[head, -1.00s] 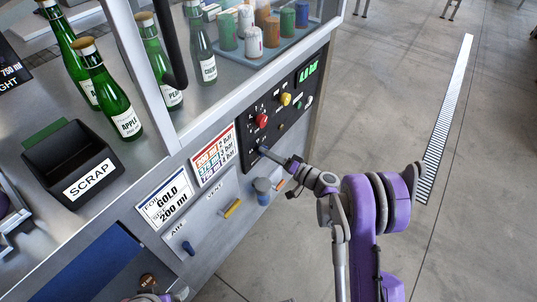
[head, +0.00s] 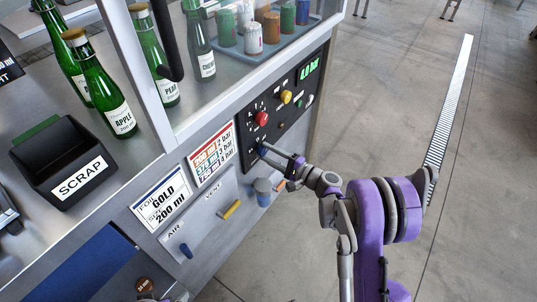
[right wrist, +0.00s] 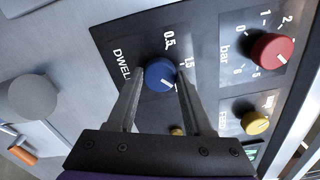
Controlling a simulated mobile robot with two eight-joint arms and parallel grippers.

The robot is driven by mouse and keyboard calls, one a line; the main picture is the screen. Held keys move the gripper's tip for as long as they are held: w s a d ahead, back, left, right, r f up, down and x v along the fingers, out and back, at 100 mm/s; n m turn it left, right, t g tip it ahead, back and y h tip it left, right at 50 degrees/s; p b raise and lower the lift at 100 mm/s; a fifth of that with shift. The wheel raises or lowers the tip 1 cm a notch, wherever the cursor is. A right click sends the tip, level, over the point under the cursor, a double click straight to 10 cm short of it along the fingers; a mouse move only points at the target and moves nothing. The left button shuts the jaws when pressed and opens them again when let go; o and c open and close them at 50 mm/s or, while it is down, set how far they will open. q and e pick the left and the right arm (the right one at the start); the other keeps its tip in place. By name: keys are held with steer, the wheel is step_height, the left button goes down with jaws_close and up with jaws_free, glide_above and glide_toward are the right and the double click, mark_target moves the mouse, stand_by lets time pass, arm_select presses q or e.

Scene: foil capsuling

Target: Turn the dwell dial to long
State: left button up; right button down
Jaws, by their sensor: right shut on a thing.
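The dwell dial (right wrist: 160,74) is a round blue knob on the dark control panel, beside the word DWELL and the marks 0.5 and 1.5. Its white pointer line slants toward the lower right of the right wrist view. In the head view the dial (head: 262,149) is small and partly covered. My right gripper (right wrist: 158,82) is shut on the dial, one finger on each side; it also shows in the head view (head: 267,153). I cannot make out a mark reading "long". My left gripper cannot be made out.
A red knob (right wrist: 271,50) marked bar and a yellow knob (right wrist: 255,123) marked feed sit on the same panel (right wrist: 215,60). Below the panel are a grey knob (head: 262,187) and a yellow lever (head: 231,209). Open floor lies to the right.

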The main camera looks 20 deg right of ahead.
steer(key=shift+m, duration=1.1)
steer(key=shift+c, duration=1.5)
jaws_free()
steer(key=v, duration=1.1)
steer(key=shift+p, duration=0.35)
steer(key=shift+a, duration=0.1)
